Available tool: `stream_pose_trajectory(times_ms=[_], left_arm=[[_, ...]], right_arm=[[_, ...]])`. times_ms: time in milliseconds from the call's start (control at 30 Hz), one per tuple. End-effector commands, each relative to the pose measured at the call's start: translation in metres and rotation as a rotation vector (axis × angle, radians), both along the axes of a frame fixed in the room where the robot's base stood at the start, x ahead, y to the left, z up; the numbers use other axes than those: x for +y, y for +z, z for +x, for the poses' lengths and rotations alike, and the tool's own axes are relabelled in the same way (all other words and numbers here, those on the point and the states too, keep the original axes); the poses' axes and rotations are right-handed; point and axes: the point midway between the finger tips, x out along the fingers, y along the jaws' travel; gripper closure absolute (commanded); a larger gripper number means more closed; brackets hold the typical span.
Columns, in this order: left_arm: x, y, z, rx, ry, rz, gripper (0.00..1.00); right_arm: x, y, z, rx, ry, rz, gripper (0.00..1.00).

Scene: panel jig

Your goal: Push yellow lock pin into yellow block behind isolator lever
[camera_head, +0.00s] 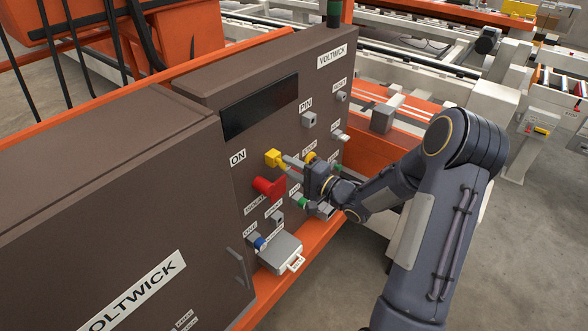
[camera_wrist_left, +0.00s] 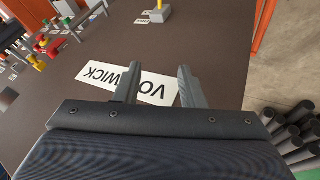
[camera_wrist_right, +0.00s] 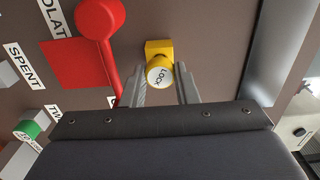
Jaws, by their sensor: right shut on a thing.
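The yellow block (camera_head: 272,157) is on the brown panel front, beside the ON label. It also shows in the right wrist view (camera_wrist_right: 158,46). The yellow lock pin (camera_wrist_right: 160,75), with a white LOCK face, is in front of the block. My right gripper (camera_wrist_right: 162,82) is shut on the pin, one finger on each side; it also shows in the head view (camera_head: 287,163). How deep the pin sits in the block is hidden. The red isolator lever (camera_wrist_right: 108,45) is beside it; in the head view the lever (camera_head: 268,187) is below the block. My left gripper (camera_wrist_left: 157,78) is open and empty.
A grey box (camera_head: 280,252) with a handle is low on the panel. Small knobs and a PIN-labelled fitting (camera_head: 309,120) surround the work area. A dark display (camera_head: 260,106) is above.

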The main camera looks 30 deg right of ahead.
Motion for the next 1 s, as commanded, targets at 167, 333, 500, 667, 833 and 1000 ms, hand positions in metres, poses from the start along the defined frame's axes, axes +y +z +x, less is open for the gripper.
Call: stream_pose_trajectory(times_ms=[167,333,500,667,833,1000], left_arm=[[0.0,0.0,0.0,0.0,0.0,0.0,0.64],[0.0,-0.001,0.0,0.0,0.0,0.0,0.64],[0.0,-0.001,0.0,0.0,0.0,0.0,0.64],[0.0,-0.001,0.0,0.0,0.0,0.0,0.64],[0.0,-0.001,0.0,0.0,0.0,0.0,0.64],[0.0,-0.001,0.0,0.0,0.0,0.0,0.64]], right_arm=[[0.002,0.0,0.004,0.0,0.001,0.0,1.0],[0.004,-0.001,0.008,0.001,0.001,0.0,1.0],[0.005,0.0,0.012,0.0,0.001,0.0,1.0],[0.006,0.0,0.013,0.0,0.0,0.0,0.61],[0.006,0.0,0.013,0.0,0.0,0.0,0.47],[0.005,0.0,0.013,0.001,0.0,0.0,0.47]])
